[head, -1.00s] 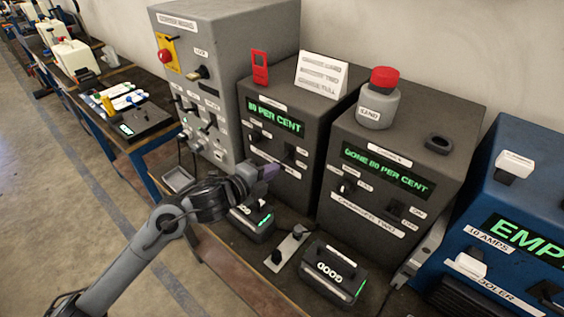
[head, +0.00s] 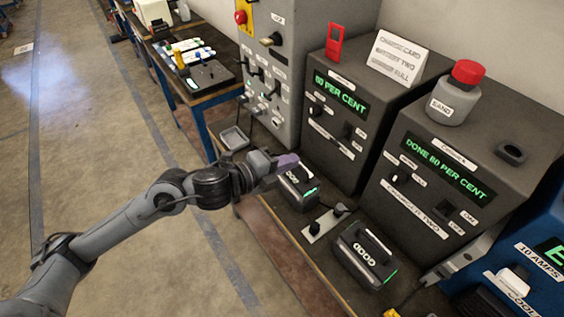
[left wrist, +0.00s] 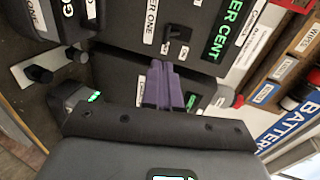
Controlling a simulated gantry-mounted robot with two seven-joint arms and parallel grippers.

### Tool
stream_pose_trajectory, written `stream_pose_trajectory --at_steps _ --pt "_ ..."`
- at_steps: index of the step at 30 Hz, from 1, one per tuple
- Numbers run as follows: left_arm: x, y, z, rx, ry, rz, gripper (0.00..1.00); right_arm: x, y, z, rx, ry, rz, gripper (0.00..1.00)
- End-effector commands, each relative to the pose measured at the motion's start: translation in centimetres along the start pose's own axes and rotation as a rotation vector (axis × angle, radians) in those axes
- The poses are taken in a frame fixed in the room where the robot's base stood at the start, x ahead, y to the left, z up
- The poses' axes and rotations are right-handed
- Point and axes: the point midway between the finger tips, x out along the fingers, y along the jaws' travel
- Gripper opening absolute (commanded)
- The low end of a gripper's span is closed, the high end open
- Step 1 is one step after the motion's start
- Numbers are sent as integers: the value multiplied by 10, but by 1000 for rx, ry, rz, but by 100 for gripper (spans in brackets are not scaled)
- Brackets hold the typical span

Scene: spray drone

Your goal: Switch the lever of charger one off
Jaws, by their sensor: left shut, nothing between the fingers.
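My left gripper (head: 288,161) has purple fingers, shut and empty. It hangs in front of charger one's lower front, over a battery pack, apart from the lever in the head view. My right gripper is not in view.
Charger two (head: 450,165) stands to the right, with a red-capped bottle (head: 455,95) on top. Battery packs (head: 299,187) (head: 364,257) and a small switch plate (head: 324,225) lie on the bench before the chargers. A grey control cabinet (head: 295,60) stands to the left.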

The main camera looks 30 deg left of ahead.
Motion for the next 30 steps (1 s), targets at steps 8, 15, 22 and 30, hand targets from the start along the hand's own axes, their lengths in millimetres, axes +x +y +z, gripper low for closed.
stream_pose_trajectory --at_steps 8,15,22,30 --pt "-15 2 0 2 1 0 0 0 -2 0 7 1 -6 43" --pt "-16 2 0 1 1 0 0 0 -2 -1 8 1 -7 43" --pt "-16 2 0 1 1 1 0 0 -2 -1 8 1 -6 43" --pt "-16 56 -23 -106 34 76 0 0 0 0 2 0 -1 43"
